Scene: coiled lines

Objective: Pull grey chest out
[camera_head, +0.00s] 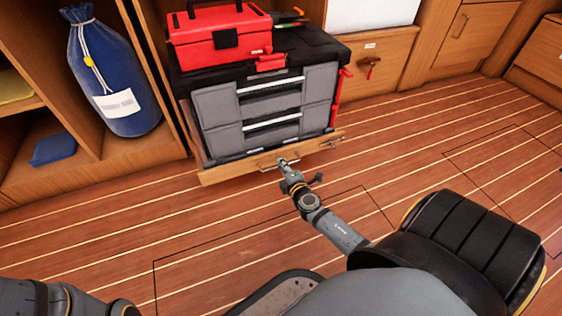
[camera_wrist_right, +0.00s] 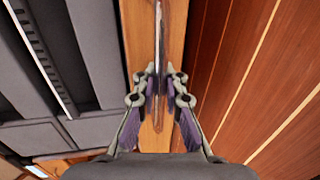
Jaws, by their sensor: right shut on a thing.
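The grey chest (camera_head: 268,108) has two drawers and a black top, and stands in a wooden bay on a low wooden tray (camera_head: 225,173). The tray's front board carries a metal handle (camera_head: 266,163). My right gripper (camera_head: 284,163) is at this handle. In the right wrist view my right gripper (camera_wrist_right: 157,84) is shut on the handle (camera_wrist_right: 158,35), with one finger pad on each side. The grey chest (camera_wrist_right: 85,50) fills the left of that view. Only a piece of my left arm shows at the lower left; its gripper is out of view.
A red toolbox (camera_head: 218,38) sits on the chest. A blue bag (camera_head: 115,75) stands in the left compartment, near a blue folded item (camera_head: 54,149). A wooden drawer with a red-tagged key (camera_head: 370,65) is to the right. The plank floor in front is clear.

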